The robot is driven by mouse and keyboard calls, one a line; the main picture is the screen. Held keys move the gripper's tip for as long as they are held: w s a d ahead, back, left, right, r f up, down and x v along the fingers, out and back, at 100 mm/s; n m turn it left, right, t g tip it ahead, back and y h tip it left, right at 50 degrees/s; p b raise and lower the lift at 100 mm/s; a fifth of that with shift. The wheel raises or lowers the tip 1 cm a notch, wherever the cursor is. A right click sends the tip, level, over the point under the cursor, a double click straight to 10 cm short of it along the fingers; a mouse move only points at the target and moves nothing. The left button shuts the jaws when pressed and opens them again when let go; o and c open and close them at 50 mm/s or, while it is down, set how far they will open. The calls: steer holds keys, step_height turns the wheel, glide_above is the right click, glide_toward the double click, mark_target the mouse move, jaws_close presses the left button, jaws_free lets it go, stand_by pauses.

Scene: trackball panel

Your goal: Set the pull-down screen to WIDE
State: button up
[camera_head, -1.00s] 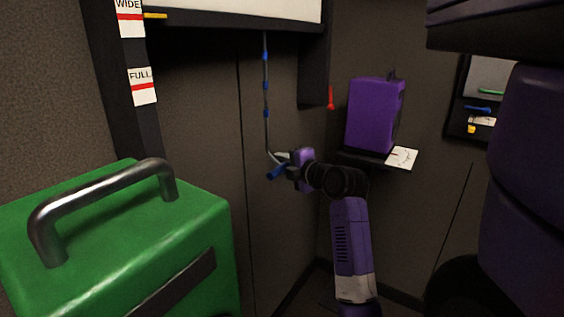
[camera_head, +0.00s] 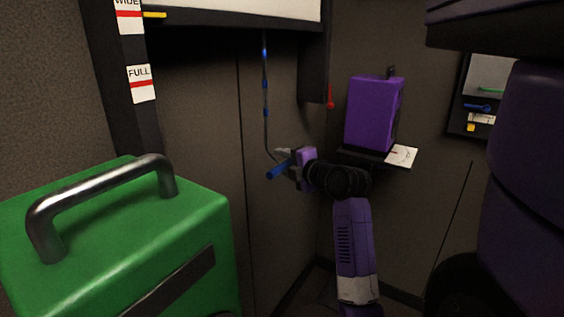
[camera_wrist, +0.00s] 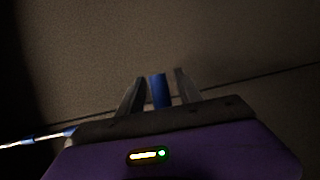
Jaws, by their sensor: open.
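The pull-down screen (camera_head: 245,8) is white with a dark bottom bar at the top of the head view. Its yellow pointer (camera_head: 154,15) is about level with the red line of the WIDE label (camera_head: 130,14). The FULL label (camera_head: 141,84) is lower on the same dark post. A cord with blue beads (camera_head: 265,84) hangs from the bar and bends near its lower end to a blue handle (camera_head: 277,171). My gripper (camera_head: 283,160) is at this handle. In the wrist view the handle (camera_wrist: 159,91) stands between the open fingers (camera_wrist: 156,90), with gaps on both sides.
A green case (camera_head: 130,240) with a metal handle fills the lower left. A purple box (camera_head: 374,113) sits on a dark shelf with a white dial card (camera_head: 401,156). A red tab (camera_head: 330,97) hangs by the dark frame. A small panel (camera_head: 480,115) is at right.

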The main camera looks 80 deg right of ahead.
steer(key=v, duration=0.7)
stand_by(0.5)
